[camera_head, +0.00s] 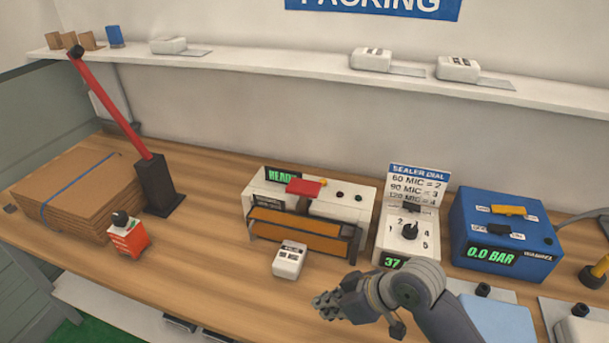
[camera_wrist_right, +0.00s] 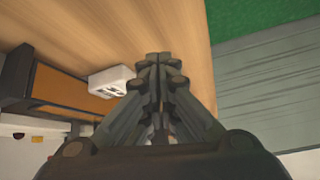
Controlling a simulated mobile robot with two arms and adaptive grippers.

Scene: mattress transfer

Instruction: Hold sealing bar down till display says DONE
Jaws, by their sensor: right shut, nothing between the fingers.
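The sealer (camera_head: 350,195) is a white machine in the middle of the bench. Its green display (camera_head: 282,175) shows letters like "READ", the end covered by a red handle (camera_head: 305,187). An orange-brown bar (camera_head: 300,233) in a dark frame runs along its front, and this also shows at the left of the right wrist view (camera_wrist_right: 72,97). My right gripper (camera_head: 328,305) is shut and empty, above the bench's front area, apart from the sealer. Its closed fingers (camera_wrist_right: 160,68) fill the middle of the wrist view. My left gripper is not in view.
A small white labelled block (camera_head: 289,260) sits before the sealer. The dial unit (camera_head: 405,235) and blue box (camera_head: 500,232), reading 0.0 BAR, stand to the right. Left are a cardboard stack (camera_head: 80,195), an orange-red block (camera_head: 128,238) and a red lever (camera_head: 110,105).

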